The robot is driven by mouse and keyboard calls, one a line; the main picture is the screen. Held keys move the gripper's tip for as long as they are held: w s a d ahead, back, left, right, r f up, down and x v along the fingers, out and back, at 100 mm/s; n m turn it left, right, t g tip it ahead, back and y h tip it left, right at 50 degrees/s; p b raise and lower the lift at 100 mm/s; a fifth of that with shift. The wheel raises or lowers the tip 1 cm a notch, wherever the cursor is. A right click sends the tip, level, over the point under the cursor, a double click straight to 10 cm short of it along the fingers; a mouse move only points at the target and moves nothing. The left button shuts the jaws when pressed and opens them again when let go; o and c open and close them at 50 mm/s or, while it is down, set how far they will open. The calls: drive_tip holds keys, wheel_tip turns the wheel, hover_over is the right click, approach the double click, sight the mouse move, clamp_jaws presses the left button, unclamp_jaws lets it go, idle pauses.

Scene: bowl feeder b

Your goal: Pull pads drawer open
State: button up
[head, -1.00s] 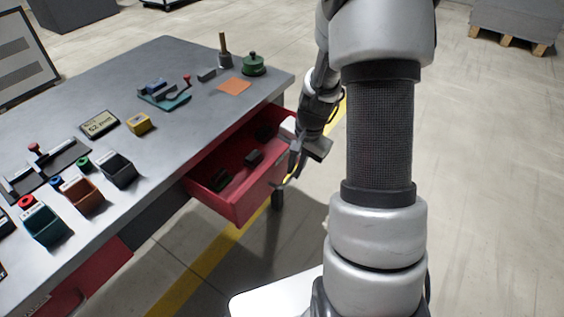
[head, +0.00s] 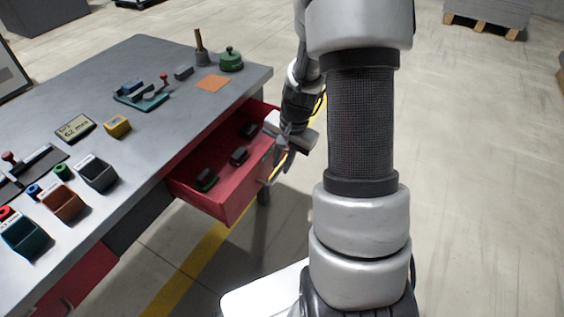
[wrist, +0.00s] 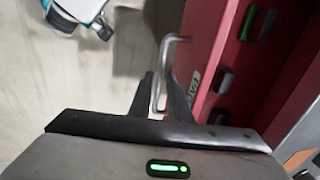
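The pads drawer (head: 231,205) is red and stands well out from under the table's right side. Several dark pads (head: 239,156) lie inside it, one with a green edge; pads (wrist: 225,80) also show in the wrist view. The drawer's front carries a pale label (wrist: 195,83), only partly legible, and a metal bar handle (wrist: 166,62). My gripper (wrist: 160,80) is at this handle, with one finger on each side of the bar, and looks shut on it. In the head view my gripper (head: 274,172) is small beside the drawer front.
The grey table (head: 150,75) holds small bins (head: 63,200), a yellow block (head: 117,127), a gauge display (head: 75,129), an orange square (head: 212,83) and a green pot (head: 231,60). Open floor lies right of the drawer. A pallet (head: 485,25) stands far off.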

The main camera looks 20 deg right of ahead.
wheel_tip(320, 180, up, 17)
drive_tip(key=s+d+p, duration=0.2)
drive_tip(key=p, duration=0.2)
drive_tip(key=shift+s, duration=0.3)
drive_tip(key=shift+f, duration=0.15)
drive_tip(key=s+a+r+n+t+h+p, duration=0.1)
drive_tip(key=s+a+r+n+t, duration=0.3)
drive_tip(key=s+a+r+n, duration=0.85)
wheel_tip(320, 180, up, 21)
drive_tip(key=s+m+p, duration=0.1)
drive_tip(key=s+p, duration=0.1)
drive_tip(key=p, duration=1.6)
drive_tip(key=shift+s+a+m, duration=0.2)
drive_tip(key=shift+s+m, duration=0.15)
drive_tip(key=shift+f, duration=0.15)
